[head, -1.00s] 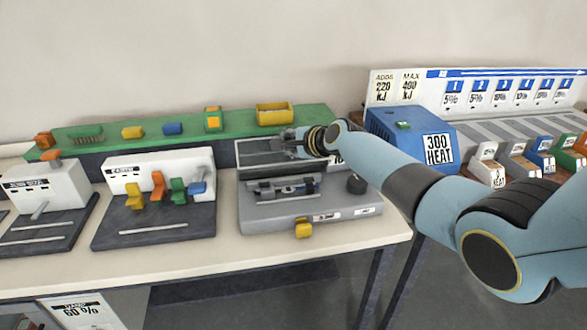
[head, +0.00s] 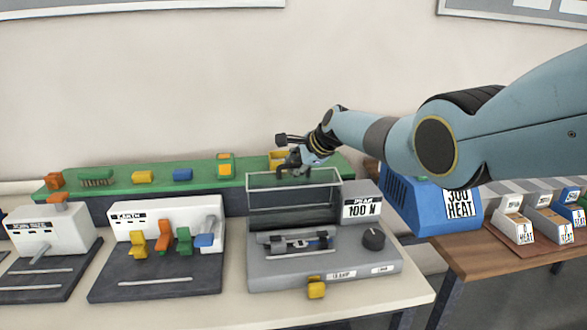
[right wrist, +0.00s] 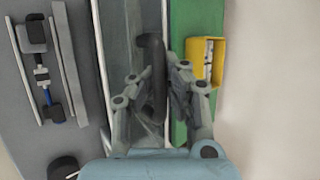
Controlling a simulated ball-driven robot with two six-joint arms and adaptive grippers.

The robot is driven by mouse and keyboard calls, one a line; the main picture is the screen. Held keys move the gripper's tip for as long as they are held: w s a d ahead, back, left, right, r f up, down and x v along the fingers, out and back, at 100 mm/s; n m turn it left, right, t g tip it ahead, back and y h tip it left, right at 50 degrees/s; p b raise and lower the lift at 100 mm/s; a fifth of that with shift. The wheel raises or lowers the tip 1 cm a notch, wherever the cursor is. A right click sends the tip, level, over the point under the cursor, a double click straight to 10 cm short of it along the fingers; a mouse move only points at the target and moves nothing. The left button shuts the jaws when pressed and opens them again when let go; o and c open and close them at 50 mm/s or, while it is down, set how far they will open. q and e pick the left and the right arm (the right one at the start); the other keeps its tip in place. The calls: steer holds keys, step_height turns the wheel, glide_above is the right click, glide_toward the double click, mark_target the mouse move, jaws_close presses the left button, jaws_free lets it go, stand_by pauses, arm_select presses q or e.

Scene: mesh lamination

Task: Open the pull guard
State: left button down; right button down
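The grey pull machine (head: 350,268) stands on the bench, with a label reading 100 N. Its guard (head: 294,209) is a clear framed panel standing up behind the two clamps (head: 296,241), which show uncovered in front of it. My right gripper (head: 292,160) is at the guard's top edge. In the right wrist view, the fingers of my right gripper (right wrist: 163,88) are spread on either side of a dark bar-like handle (right wrist: 151,62). The left finger is close to the handle, and a gap shows toward the right finger. My left gripper is not in view.
A yellow bin (head: 277,160) stands on the green strip (head: 120,187) just behind the gripper. A blue heat unit (head: 428,205) is to the right. A white unit with coloured levers (head: 168,222) is to the left.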

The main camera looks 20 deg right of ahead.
steer(key=shift+w+r, duration=0.25)
steer(key=shift+r, duration=0.15)
steer(key=c, duration=1.6)
jaws_free()
steer(key=shift+s, duration=0.2)
steer(key=shift+f, duration=0.1)
steer(key=shift+s, duration=0.15)
steer(key=v, duration=1.1)
steer(key=shift+s+d+r, duration=0.15)
steer(key=shift+s+r, duration=0.1)
steer(key=shift+s, duration=0.05)
